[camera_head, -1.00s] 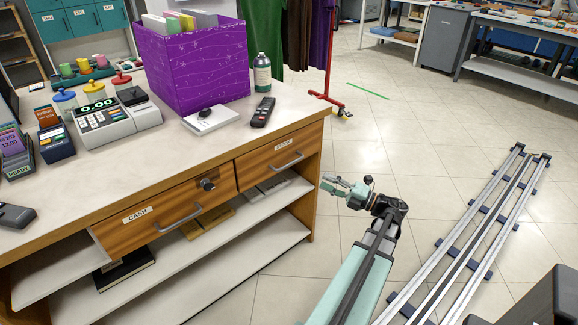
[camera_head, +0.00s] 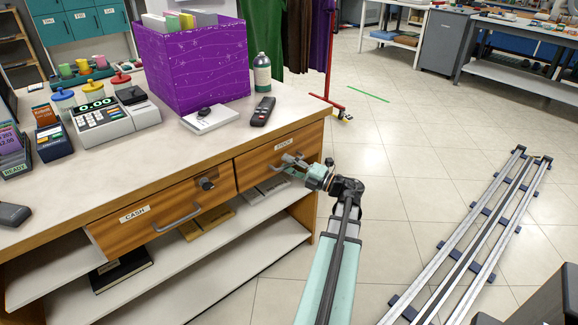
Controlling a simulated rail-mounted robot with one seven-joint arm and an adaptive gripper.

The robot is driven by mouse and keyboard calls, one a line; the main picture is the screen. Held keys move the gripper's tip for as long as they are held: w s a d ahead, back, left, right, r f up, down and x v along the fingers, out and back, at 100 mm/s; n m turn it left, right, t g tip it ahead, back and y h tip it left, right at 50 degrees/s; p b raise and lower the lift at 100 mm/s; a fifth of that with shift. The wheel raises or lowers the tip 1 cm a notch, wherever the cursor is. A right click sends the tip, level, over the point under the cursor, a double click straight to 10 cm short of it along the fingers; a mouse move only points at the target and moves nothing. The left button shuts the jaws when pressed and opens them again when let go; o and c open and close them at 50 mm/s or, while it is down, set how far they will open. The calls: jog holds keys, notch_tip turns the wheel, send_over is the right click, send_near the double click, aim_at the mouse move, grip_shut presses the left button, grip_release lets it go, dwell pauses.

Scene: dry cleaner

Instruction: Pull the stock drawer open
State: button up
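The stock drawer (camera_head: 256,170) is the right-hand wooden drawer under the counter top, with a small label above its grey bar handle. Its front looks flush with the counter frame. My gripper (camera_head: 289,162) is at the handle, in front of the drawer face, and covers most of the handle. The fingers are small in the picture, and I cannot tell whether they are open or closed around the bar. The cash drawer (camera_head: 125,227) to the left stands out slightly and has a lock and its own bar handle.
The counter top (camera_head: 215,150) holds a purple box (camera_head: 190,65), a cash register (camera_head: 105,118), a remote (camera_head: 262,111) and a bottle (camera_head: 262,73). Open shelves (camera_head: 215,262) lie below the drawers. Floor rails (camera_head: 470,235) run at the right, with clear tiled floor between.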

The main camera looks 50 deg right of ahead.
grip_shut()
jog(key=shift+s, duration=0.1)
